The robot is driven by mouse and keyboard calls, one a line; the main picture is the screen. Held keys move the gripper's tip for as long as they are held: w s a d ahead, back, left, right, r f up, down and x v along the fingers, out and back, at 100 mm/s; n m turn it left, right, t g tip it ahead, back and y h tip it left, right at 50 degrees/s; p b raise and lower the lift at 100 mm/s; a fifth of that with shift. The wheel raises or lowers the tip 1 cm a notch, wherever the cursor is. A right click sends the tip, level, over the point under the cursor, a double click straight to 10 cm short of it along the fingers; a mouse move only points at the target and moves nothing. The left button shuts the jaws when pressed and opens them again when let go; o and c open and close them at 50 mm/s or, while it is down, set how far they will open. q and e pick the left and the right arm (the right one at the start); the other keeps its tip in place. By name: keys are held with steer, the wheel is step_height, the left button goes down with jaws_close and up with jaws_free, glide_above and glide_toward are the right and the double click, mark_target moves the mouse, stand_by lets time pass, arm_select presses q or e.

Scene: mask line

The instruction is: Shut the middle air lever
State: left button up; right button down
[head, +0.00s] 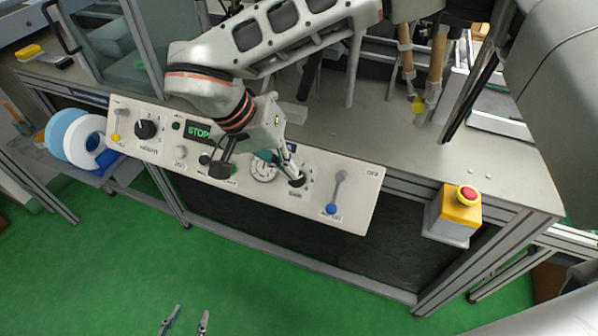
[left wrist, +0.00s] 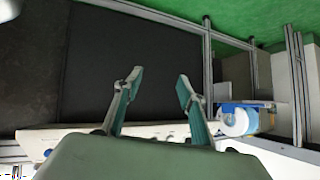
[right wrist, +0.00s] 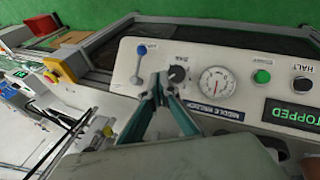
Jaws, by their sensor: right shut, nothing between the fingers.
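The long white control panel (head: 225,172) holds a lever with a blue knob (head: 331,208) near its right end. The lever's arm runs from its pivot toward the panel's front edge; its small labels are too blurred to read. The blue-knobbed lever also shows in the right wrist view (right wrist: 141,51), beside the shut tips of my right gripper (right wrist: 160,90). My right gripper (head: 291,172) is shut and empty, over the panel near a black dial (head: 298,181), left of the lever. My left gripper (head: 186,322) is open and empty, low over the green floor; its spread fingers show in the left wrist view (left wrist: 160,85).
The panel also bears a gauge (right wrist: 217,80), a display (right wrist: 292,111), a green button (right wrist: 262,76) and, at its left end, a yellow-knobbed lever (head: 116,137). A yellow box with a red button (head: 467,194) is to the right. Blue and white spools (head: 80,137) hang left.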

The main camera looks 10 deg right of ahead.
mark_target(337, 191)
steer(key=d+f, duration=0.4)
steer(key=f, duration=0.1)
steer(key=s+d+f, duration=0.1)
steer(key=d+f, duration=0.1)
steer(key=f, duration=0.1)
steer(key=shift+d, duration=0.25)
steer(key=shift+s+d, duration=0.1)
steer(key=shift+d, duration=0.2)
arm_select(q)
steer(key=shift+w+f, duration=0.1)
steer(key=shift+f, duration=0.1)
arm_select(e)
steer(key=shift+s, duration=0.15)
steer(key=shift+d, duration=0.1)
arm_select(q)
steer(key=shift+w+d+r, duration=0.25)
steer(key=shift+w+r, duration=0.2)
steer(key=shift+w, duration=0.3)
arm_select(e)
steer(key=shift+n, duration=0.3)
arm_select(q)
steer(key=shift+w, duration=0.1)
arm_select(e)
steer(key=shift+h, duration=0.3)
